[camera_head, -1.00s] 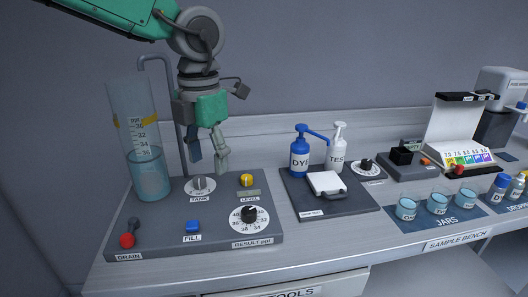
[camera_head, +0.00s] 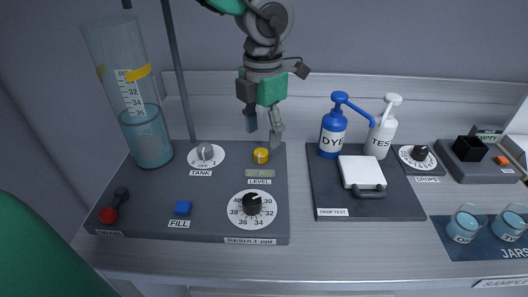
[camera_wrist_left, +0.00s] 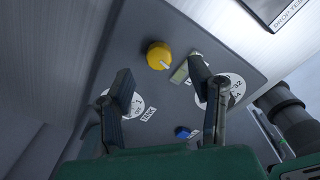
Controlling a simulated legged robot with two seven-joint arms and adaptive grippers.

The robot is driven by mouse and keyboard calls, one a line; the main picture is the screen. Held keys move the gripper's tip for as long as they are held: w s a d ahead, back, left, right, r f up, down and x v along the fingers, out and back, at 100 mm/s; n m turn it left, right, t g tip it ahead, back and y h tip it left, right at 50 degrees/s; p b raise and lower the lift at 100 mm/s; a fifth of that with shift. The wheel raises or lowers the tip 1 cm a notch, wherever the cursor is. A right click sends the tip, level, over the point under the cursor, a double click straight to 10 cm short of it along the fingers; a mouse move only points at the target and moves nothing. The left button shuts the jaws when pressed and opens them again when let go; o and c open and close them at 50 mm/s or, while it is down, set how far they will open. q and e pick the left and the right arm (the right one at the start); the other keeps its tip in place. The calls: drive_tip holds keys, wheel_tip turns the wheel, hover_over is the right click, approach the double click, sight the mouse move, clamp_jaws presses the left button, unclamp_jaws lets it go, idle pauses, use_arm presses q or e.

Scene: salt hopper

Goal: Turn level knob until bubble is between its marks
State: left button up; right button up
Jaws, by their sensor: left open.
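The yellow level knob (camera_head: 261,155) stands at the back right of the grey panel, above the LEVEL label. A small greenish level window (camera_head: 260,173) lies just in front of it; the bubble is too small to make out. My left gripper (camera_head: 263,130) is open, pointing down, above and just behind the knob, apart from it. In the left wrist view the yellow knob (camera_wrist_left: 159,56) shows beyond and between the open fingers (camera_wrist_left: 163,85), with a pale pointer line. The level window (camera_wrist_left: 180,72) is partly hidden by a finger there. My right gripper is not in view.
On the same panel are the TANK knob (camera_head: 205,152), the RESULT dial (camera_head: 252,204), the blue FILL button (camera_head: 183,208) and the red-ended drain lever (camera_head: 109,214). A tall clear cylinder (camera_head: 148,130) stands at left. Dye bottle (camera_head: 332,135) and drop-test tray (camera_head: 400,205) stand right.

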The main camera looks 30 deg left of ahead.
sight(262, 151)
use_arm(q)
wheel_tip(262, 151, down, 4)
drive_tip(key=shift+f+b, duration=0.1)
drive_tip(key=shift+b, duration=0.25)
drive_tip(key=shift+a+f, duration=0.2)
drive_tip(key=shift+f, duration=0.25)
drive_tip(key=shift+d+r, duration=0.1)
clamp_jaws()
